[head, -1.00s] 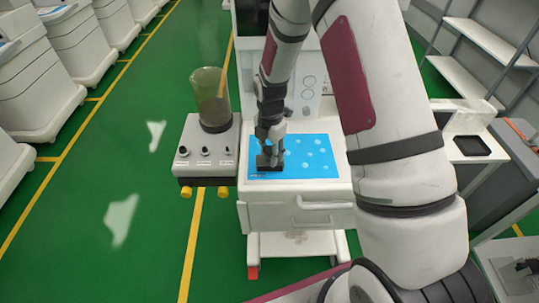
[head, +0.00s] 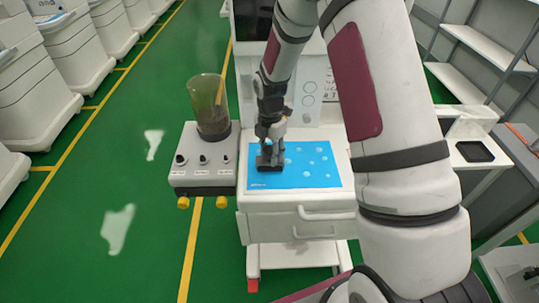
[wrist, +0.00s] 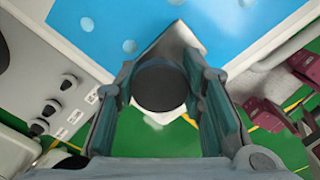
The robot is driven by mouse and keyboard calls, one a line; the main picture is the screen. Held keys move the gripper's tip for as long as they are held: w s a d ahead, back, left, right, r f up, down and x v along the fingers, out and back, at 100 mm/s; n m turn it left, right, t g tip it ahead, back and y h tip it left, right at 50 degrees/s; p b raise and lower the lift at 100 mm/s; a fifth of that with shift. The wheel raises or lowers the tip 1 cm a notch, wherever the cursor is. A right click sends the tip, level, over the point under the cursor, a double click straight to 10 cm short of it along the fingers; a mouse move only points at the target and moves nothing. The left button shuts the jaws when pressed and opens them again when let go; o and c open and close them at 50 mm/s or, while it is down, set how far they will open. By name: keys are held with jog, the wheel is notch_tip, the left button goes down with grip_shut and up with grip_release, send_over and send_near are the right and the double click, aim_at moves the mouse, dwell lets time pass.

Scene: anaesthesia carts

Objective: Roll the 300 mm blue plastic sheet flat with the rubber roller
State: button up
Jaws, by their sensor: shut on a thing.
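The blue plastic sheet (head: 316,178) lies on the white top of the cart (head: 270,203). Several pale round spots dot it, mostly in its middle and right part. It also fills the upper part of the wrist view (wrist: 95,22). My gripper (head: 269,146) points down over the sheet's left part. It is shut on the rubber roller (head: 268,162), a dark piece at the sheet's left side. In the wrist view, a dark round end of the roller (wrist: 160,84) shows between the fingers. Whether the roller touches the sheet is hard to tell.
A grey-white unit with knobs (head: 203,155) and a clear cylinder (head: 210,105) adjoins the cart's left side. A white machine (head: 308,95) stands behind the sheet. A dark tray (head: 475,151) and shelves (head: 485,45) are at right. Green floor is free at left.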

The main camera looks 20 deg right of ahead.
jog(key=shift+w+d+b, duration=0.35)
jog(key=shift+w+b, duration=0.4)
jog(key=shift+w, duration=0.4)
jog(key=shift+w+d+b, duration=0.4)
jog(key=shift+w+b, duration=0.3)
jog(key=shift+w, duration=0.4)
jog(key=shift+w+d+b, duration=0.35)
jog(key=shift+w+b, duration=0.4)
jog(key=shift+w, duration=0.4)
jog(key=shift+w+d+b, duration=0.2)
jog(key=shift+w+b, duration=0.25)
jog(key=shift+w, duration=0.2)
jog(key=shift+w+d+b, duration=0.25)
jog(key=shift+w+b, duration=0.25)
jog(key=shift+w, duration=0.15)
jog(key=shift+w+d+b, duration=0.2)
jog(key=shift+w+b, duration=0.25)
jog(key=shift+w, duration=0.2)
notch_tip(320, 180, up, 5)
jog(key=shift+r+p, duration=0.1)
jog(key=shift+p, duration=0.65)
